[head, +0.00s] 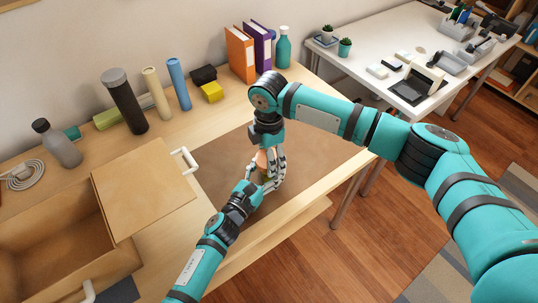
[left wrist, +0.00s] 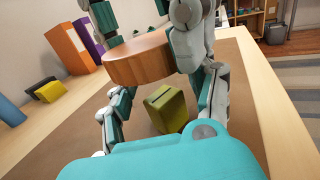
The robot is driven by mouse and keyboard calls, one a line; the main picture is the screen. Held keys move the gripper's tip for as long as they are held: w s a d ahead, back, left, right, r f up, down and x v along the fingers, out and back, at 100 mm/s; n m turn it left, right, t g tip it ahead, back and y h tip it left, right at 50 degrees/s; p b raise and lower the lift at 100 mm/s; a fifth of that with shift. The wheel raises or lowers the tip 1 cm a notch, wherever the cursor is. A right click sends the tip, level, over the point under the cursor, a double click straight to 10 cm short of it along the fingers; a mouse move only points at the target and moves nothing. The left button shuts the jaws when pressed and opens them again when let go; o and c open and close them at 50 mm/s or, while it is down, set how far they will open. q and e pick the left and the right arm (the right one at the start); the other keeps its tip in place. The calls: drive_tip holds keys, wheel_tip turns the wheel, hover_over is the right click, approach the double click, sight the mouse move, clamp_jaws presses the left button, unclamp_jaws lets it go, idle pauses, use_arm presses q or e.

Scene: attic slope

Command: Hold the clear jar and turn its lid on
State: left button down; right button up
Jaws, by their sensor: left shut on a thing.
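The lid (left wrist: 140,58), a thick brown wooden disc, is level above my left fingers in the left wrist view; part of it shows in the head view (head: 262,158). My left gripper (head: 258,186) is shut on the clear jar, whose see-through wall I can hardly make out. An olive block (left wrist: 166,108) shows between the left fingers below the lid; I cannot tell if it is inside the jar. My right gripper (head: 269,168) points down from above, its fingers on both sides of the lid. Whether they touch the lid is unclear.
A brown mat (head: 222,187) lies under the grippers on the wooden table. An open wooden box (head: 70,240) with a tilted panel (head: 143,187) stands at left. Bottles, tubes, blocks and binders (head: 240,55) line the wall. A white desk (head: 390,35) stands at right.

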drive_tip(key=m, duration=0.7)
drive_tip(key=shift+m, duration=0.4)
drive_tip(key=m, duration=0.5)
drive_tip(key=shift+m, duration=0.4)
drive_tip(key=o, duration=1.4)
drive_tip(key=shift+r, duration=0.1)
use_arm(q)
drive_tip(key=c, duration=1.1)
unclamp_jaws()
use_arm(e)
wheel_tip(320, 180, up, 12)
drive_tip(key=shift+f, duration=0.15)
use_arm(q)
drive_tip(key=o, duration=0.8)
